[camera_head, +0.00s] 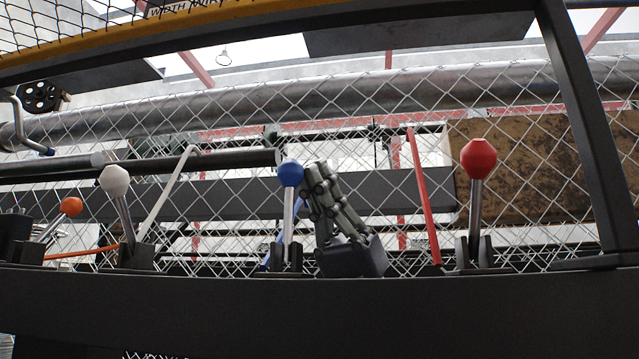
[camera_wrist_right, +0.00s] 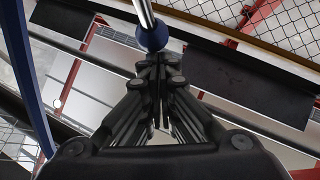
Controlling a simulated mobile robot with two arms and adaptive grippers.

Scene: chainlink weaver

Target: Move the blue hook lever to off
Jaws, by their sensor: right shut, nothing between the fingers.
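The blue hook lever has a round blue knob (camera_head: 290,173) on a silver shaft that stands nearly upright from a black bracket on the dark beam. A blue bar (camera_head: 275,248) shows partly behind its shaft. My right gripper (camera_head: 317,166) is just right of the knob, fingers pointing up, shut and empty. In the right wrist view the blue knob (camera_wrist_right: 152,38) lies just beyond the shut fingertips (camera_wrist_right: 160,62); I cannot tell whether they touch. A curved blue bar (camera_wrist_right: 27,80) runs down the left of that view. My left gripper is not in view.
On the same beam (camera_head: 320,315) stand a white-knobbed lever (camera_head: 115,180) and an orange-knobbed lever (camera_head: 71,206) to the left, and a red-knobbed lever (camera_head: 478,158) to the right. A red bar (camera_head: 423,195) rises between my gripper and the red-knobbed lever. Chain-link mesh spans behind.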

